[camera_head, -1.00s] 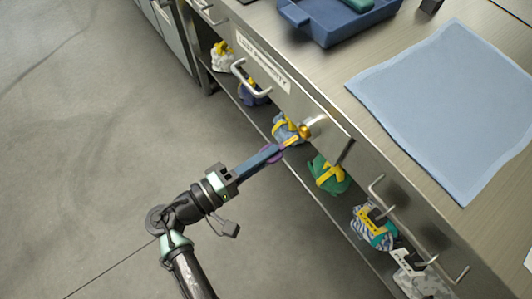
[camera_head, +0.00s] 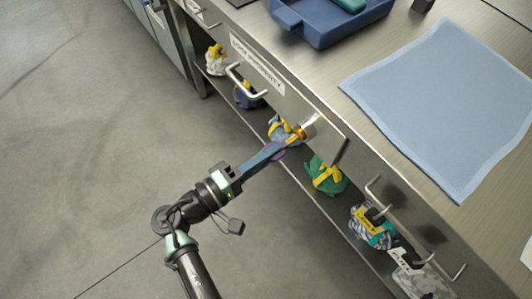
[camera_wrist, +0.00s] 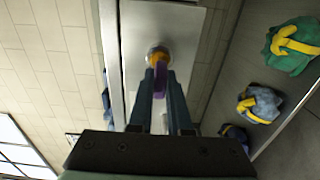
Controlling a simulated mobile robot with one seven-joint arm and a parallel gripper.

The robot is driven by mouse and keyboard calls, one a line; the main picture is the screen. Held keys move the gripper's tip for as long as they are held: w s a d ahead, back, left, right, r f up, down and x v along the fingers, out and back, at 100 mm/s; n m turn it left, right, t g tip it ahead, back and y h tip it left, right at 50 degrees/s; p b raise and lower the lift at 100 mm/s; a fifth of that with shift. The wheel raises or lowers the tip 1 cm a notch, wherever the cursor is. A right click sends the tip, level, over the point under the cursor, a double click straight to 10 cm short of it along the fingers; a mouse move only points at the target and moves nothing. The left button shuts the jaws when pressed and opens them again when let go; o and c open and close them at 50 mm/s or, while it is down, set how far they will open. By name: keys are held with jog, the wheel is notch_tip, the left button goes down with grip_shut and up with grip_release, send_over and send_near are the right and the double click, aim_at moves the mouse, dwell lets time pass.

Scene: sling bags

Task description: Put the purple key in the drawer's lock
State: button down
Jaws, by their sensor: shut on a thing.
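The purple key has a purple head (camera_head: 279,155) and a yellow shaft. In the wrist view the purple head (camera_wrist: 159,82) sits between my fingers. My gripper (camera_head: 284,147) is shut on the key and points at the drawer front (camera_head: 335,137). The round metal lock (camera_head: 309,126) is straight ahead of the fingertips, and it also shows in the wrist view (camera_wrist: 158,51). The yellow shaft meets the lock's face. How deep the tip sits is hidden. In the wrist view my gripper (camera_wrist: 160,76) is lined up with the lock.
A drawer handle (camera_head: 244,83) and a label (camera_head: 258,63) are left of the lock. Several tied bags, such as a green one (camera_head: 325,175), lie on the lower shelf. A blue tray (camera_head: 330,22) and a blue cloth (camera_head: 440,110) are on the countertop. The floor at left is clear.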

jog(key=shift+x, duration=1.1)
jog(key=c, duration=0.8)
grip_release()
jog(key=v, duration=1.3)
